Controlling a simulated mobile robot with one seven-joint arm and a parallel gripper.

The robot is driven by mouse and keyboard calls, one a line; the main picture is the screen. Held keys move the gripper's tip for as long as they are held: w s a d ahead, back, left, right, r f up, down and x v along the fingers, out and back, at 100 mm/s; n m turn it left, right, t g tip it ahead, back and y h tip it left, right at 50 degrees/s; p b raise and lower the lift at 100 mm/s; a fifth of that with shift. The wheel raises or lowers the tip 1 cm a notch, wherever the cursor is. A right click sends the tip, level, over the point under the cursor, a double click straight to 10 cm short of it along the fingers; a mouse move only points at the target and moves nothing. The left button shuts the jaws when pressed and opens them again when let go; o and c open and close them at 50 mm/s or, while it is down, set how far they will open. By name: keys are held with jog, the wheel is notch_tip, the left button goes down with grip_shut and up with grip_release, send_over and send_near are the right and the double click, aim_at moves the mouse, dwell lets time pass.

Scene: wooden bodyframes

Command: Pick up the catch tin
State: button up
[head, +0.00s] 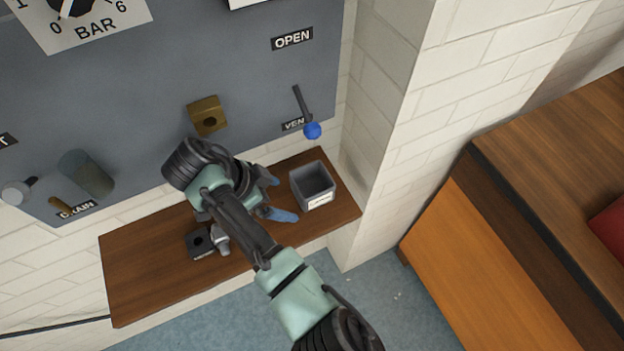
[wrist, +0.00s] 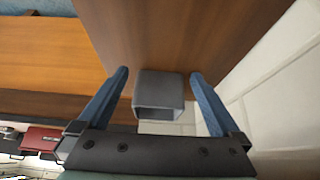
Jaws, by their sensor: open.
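The catch tin looks to be the small grey square open-topped tin (head: 313,186) with a white label on its front, standing upright at the right end of the wooden shelf. My gripper (head: 284,197) is just left of it, with its blue fingers open and pointing towards it. In the wrist view, the tin (wrist: 158,86) appears centred between the two spread fingers of my gripper (wrist: 159,73). A gap shows on each side of it. I cannot tell how far the fingertips reach along its sides.
The wooden shelf (head: 140,275) also holds a small black block (head: 199,242) with a hole. Above is a grey panel (head: 150,60) with a blue-knobbed lever (head: 312,130) and a brass bracket (head: 207,115). A white brick pillar (head: 385,130) stands close right of the tin.

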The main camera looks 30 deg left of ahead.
aim_at(321, 188)
jog(key=shift+w+d, duration=0.55)
jog(key=shift+w, duration=0.3)
jog(key=w+d, duration=0.1)
jog(key=w, duration=0.1)
jog(key=w+d+p, duration=0.1)
jog(key=w+d, duration=0.1)
jog(key=shift+w+d, duration=0.1)
jog(key=shift+d, duration=0.05)
jog(key=shift+w+d+f, duration=0.1)
jog(key=shift+f, duration=0.4)
grip_shut()
